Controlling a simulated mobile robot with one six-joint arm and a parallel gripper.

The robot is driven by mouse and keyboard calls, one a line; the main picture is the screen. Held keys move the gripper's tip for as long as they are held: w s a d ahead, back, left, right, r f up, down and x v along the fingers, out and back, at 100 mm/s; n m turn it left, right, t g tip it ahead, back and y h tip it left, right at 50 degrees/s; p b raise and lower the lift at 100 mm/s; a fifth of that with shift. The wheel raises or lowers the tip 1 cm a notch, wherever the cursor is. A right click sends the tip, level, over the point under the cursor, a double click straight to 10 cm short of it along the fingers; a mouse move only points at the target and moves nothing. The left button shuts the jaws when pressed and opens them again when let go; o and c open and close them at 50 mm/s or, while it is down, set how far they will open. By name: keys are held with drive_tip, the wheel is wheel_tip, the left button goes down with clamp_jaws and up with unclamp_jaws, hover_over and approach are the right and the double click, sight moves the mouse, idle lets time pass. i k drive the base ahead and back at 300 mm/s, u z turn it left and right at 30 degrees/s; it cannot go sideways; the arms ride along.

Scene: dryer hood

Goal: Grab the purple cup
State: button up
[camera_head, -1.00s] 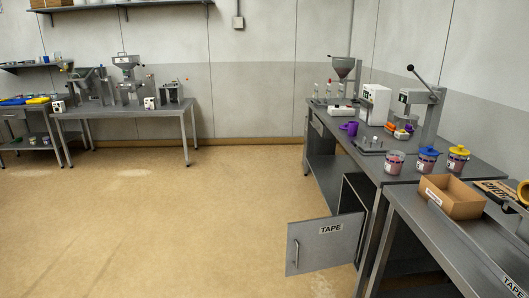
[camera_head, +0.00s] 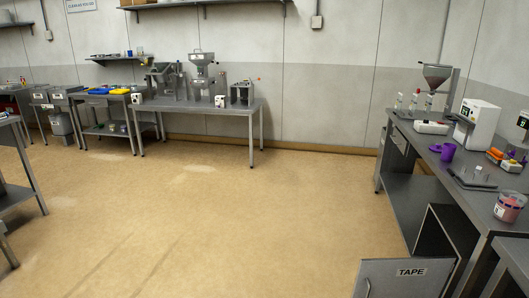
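The purple cup (camera_head: 448,152) stands on the grey metal workbench (camera_head: 425,143) at the right of the head view. A smaller flat purple piece (camera_head: 435,148) lies just left of it. Nothing is seen holding the cup. My gripper does not show in this view, so its state is not visible.
Around the cup are a white machine (camera_head: 477,126), a metal plate with pegs (camera_head: 472,179), a pink-filled jar (camera_head: 509,207) and a funnel stand (camera_head: 437,77). An open cabinet door marked TAPE (camera_head: 405,279) juts into the floor (camera_head: 240,220), which is otherwise clear.

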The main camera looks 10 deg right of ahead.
sight(449, 150)
drive_tip(key=u, duration=0.35)
drive_tip(key=i, duration=1.85)
drive_tip(key=z, duration=0.4)
drive_tip(key=i, duration=0.75)
drive_tip(key=z, duration=0.75)
drive_tip(key=i, duration=0.55)
drive_tip(key=z, duration=0.75)
drive_tip(key=i, duration=0.5)
drive_tip(key=z, duration=0.3)
